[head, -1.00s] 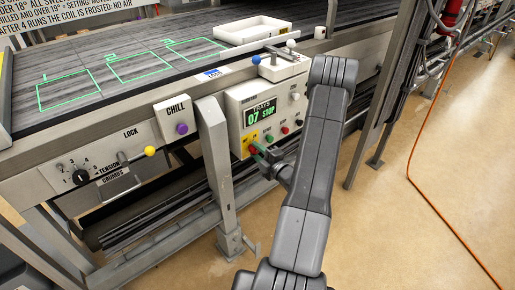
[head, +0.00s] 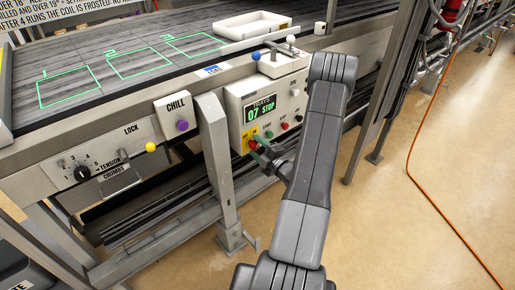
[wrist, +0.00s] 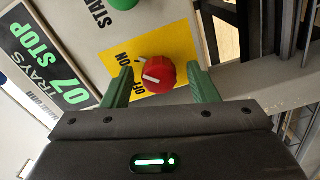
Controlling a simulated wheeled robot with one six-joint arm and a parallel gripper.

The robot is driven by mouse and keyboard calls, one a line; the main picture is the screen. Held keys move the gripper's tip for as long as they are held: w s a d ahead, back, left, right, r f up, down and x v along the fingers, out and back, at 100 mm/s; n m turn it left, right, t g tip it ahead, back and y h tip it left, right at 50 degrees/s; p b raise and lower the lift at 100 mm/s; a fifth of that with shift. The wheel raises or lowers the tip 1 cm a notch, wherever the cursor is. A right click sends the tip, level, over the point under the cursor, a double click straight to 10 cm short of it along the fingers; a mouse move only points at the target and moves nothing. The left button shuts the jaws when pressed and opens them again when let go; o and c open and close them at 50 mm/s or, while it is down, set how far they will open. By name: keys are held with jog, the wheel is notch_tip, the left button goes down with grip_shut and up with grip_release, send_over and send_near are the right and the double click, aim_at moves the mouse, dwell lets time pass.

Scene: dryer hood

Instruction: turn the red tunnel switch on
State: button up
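The red tunnel switch is a round red knob (wrist: 157,75) with a white pointer line, on a yellow plate (wrist: 178,42) lettered OFF and ON. In the wrist view the pointer lies toward the left, on the side of the OFF lettering. My gripper (wrist: 162,82) is open, with one green finger left of the knob and one right of it. Gaps show between knob and fingers. In the head view the red knob (head: 253,145) sits low on the white control panel (head: 236,106), with my gripper (head: 263,151) in front of it.
The panel display (head: 262,109) reads 07 STOP. A green button (wrist: 123,3) is close to the knob. Several small buttons, a blue-knobbed lever (head: 256,56) and a CHILL box (head: 176,113) are nearby. A metal leg (head: 218,165) stands left of my gripper.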

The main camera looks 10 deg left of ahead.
jog(key=shift+d, duration=0.1)
jog(key=v, duration=1.3)
jog(key=shift+s+d, duration=0.2)
jog(key=shift+s, duration=0.05)
jog(key=x, duration=1.4)
jog(key=shift+d, duration=0.1)
